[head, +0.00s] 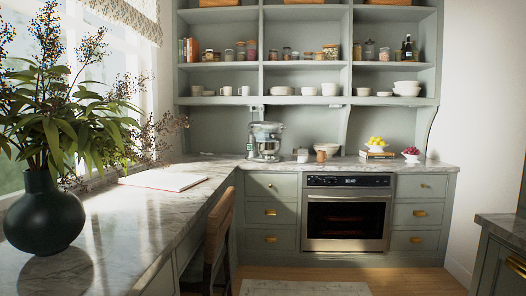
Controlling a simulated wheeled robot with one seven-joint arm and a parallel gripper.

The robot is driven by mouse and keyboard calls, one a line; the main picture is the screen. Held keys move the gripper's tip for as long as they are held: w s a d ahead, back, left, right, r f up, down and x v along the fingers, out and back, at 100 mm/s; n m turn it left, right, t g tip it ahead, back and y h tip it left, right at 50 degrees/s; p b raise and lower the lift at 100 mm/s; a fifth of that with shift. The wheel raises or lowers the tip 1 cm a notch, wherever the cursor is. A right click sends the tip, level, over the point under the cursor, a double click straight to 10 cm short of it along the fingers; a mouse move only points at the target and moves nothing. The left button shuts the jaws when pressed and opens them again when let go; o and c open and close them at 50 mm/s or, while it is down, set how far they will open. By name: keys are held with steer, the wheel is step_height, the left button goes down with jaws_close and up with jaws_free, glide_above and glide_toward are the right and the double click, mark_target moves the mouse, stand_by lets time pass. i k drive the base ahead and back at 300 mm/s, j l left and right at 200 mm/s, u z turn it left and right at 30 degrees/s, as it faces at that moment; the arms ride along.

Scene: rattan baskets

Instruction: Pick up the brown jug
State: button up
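A small brown vessel (320,157), which looks like the brown jug, stands upright on the marble back counter (220,164). It is just above the left part of the oven, and too small for me to make out a handle or spout. A pale bowl or stack of bowls (328,148) is behind it and to the right. A small whitish jar (302,156) is close to its left. My gripper is not in view.
A stand mixer (265,141) stands further left. Lemons (376,142) and red fruit (411,152) are to the right. A dark vase (44,215) with tall leaves fills the left foreground. A wooden chair (219,230) stands at the side counter. Open floor (405,281) lies before the oven (346,213).

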mark_target(321, 157)
steer(key=z, duration=0.3)
steer(key=i+z, duration=0.1)
steer(key=i, duration=1.05)
steer(key=i+l, duration=0.1)
steer(key=i, duration=3.65)
steer(key=i+u, duration=0.1)
steer(key=u, duration=0.35)
steer(key=i+u, duration=0.15)
steer(key=u, duration=0.3)
steer(key=i+l+u, duration=0.1)
steer(key=u, duration=0.3)
steer(key=l+u, duration=0.1)
steer(key=u, duration=0.35)
steer(key=l, duration=0.3)
